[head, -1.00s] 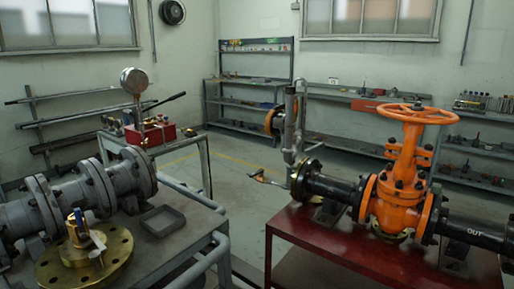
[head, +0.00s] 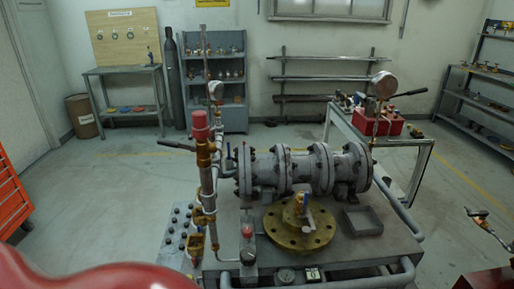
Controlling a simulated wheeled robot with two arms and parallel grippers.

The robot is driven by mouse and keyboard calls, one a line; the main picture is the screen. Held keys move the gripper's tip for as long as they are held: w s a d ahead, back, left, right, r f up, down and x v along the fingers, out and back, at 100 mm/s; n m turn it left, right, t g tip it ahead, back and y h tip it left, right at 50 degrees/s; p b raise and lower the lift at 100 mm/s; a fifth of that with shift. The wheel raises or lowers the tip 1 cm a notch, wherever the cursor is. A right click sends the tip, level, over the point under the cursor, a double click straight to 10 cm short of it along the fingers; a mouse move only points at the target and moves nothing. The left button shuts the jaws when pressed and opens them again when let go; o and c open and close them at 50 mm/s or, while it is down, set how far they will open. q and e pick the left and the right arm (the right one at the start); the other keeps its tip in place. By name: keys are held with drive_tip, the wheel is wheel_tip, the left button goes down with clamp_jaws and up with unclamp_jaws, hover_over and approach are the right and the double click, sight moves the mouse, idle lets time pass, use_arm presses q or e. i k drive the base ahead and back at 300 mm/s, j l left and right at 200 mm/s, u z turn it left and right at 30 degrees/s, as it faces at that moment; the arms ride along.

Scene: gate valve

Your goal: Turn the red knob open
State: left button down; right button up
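A small red knob (head: 247,231) sits on top of a grey block (head: 249,253) at the front of the grey bench (head: 360,255). A larger red cylindrical cap (head: 200,125) tops an upright copper and grey pipe (head: 207,185) just left of it. I cannot tell from this view which way the small knob is turned. Neither of my grippers is in view.
A grey flanged pipe (head: 300,170) and a brass flange (head: 300,226) fill the bench, with an empty grey tray (head: 362,221) to their right. A large, smooth red shape (head: 90,277) blocks the bottom left corner. Floor behind the bench is clear.

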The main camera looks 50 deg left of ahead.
sight(246, 232)
drive_tip(key=u, duration=1.55)
